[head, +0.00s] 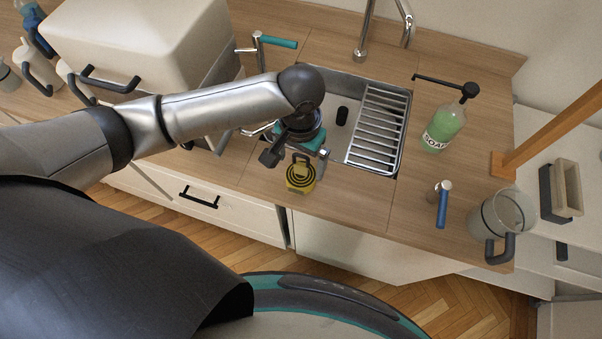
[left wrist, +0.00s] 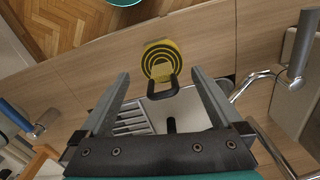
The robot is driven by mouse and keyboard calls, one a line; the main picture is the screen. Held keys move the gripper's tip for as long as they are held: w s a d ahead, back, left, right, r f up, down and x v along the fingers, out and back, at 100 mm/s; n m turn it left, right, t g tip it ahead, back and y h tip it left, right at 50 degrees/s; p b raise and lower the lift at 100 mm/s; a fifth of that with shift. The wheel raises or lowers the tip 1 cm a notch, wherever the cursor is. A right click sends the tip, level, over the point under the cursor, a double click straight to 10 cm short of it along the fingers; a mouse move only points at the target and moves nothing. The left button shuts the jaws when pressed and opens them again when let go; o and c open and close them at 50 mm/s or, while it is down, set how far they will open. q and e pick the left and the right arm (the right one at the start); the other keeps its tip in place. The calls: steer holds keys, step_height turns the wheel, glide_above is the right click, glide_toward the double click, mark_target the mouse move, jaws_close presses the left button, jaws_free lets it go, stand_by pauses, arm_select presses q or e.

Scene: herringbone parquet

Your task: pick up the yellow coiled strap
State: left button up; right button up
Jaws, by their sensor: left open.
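The yellow coiled strap (head: 300,178) lies on the wooden counter in front of the sink, with dark rings on its face and a dark handle loop at one end. In the left wrist view the strap (left wrist: 163,60) sits beyond and between my open fingers, with its loop pointing back toward the gripper. My left gripper (head: 297,158) is open and empty, above the counter beside the strap, not touching it as far as I can see. In the left wrist view its fingertips (left wrist: 158,76) are spread wide. My right gripper is not in view.
The sink (head: 338,92) with a metal drying rack (head: 378,125) lies behind the strap. A large white box-like appliance (head: 140,45) stands at left. The counter's front edge is close to the strap.

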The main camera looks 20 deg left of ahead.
mark_target(300, 165)
arm_select(q)
steer(key=shift+w+f+b, duration=0.2)
steer(key=shift+f+b, duration=0.1)
steer(key=shift+f, duration=2.35)
steer(key=c, duration=1.2)
steer(key=shift+r, duration=0.1)
